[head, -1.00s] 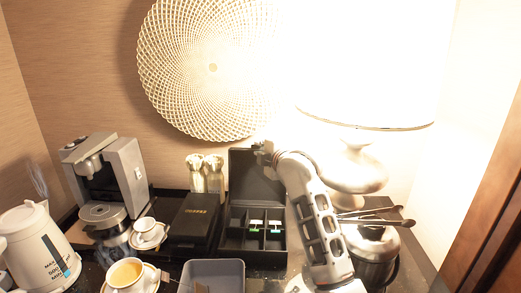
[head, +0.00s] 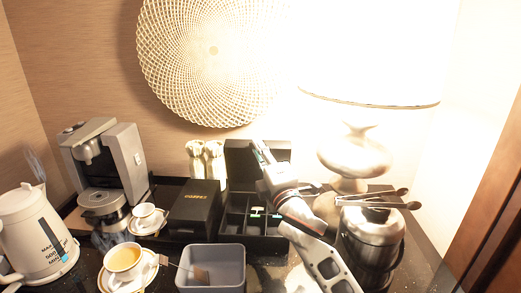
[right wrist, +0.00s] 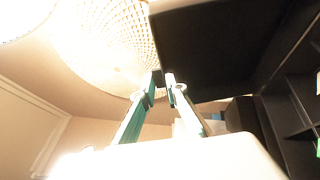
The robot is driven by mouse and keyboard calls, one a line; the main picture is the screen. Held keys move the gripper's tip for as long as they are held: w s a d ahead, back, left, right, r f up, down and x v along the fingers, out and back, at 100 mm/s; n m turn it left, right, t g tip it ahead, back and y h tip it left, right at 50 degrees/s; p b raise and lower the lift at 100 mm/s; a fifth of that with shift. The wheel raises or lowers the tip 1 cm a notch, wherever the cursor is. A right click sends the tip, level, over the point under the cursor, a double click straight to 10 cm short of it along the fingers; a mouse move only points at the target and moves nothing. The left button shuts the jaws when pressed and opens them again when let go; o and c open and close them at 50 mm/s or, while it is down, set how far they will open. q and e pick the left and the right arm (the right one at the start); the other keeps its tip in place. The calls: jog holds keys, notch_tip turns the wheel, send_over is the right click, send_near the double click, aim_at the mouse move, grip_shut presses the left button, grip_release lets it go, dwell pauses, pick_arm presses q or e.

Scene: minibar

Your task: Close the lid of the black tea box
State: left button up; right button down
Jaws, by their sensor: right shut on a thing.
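The black tea box (head: 270,243) stands open on the counter, with tea packets in its compartments. Its lid (head: 238,158) stands raised at the back of the box. My right gripper (head: 259,149) is in front of the lid near its upper edge and hides part of it. In the right wrist view the two fingers (right wrist: 162,82) are close together at a corner of the dark lid (right wrist: 220,45), shut on it. The exact contact is hard to see. My left gripper is not in view.
A black coffee box (head: 195,208) is just left of the tea box, and a grey bin (head: 211,255) is in front. A metal ice bucket (head: 373,238) with tongs and a lamp (head: 355,160) stand to the right. Cups (head: 123,258) and a kettle (head: 35,235) are at left.

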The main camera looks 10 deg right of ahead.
jog(key=shift+s+a+f, duration=0.1)
jog(key=shift+s+f, duration=0.1)
jog(key=shift+s, duration=0.35)
jog(key=shift+s+a+f, duration=0.1)
jog(key=shift+s+f, duration=0.1)
jog(key=shift+s, duration=0.3)
jog(key=c, duration=2.1)
grip_release()
jog(key=shift+f, duration=0.1)
jog(key=v, duration=1.2)
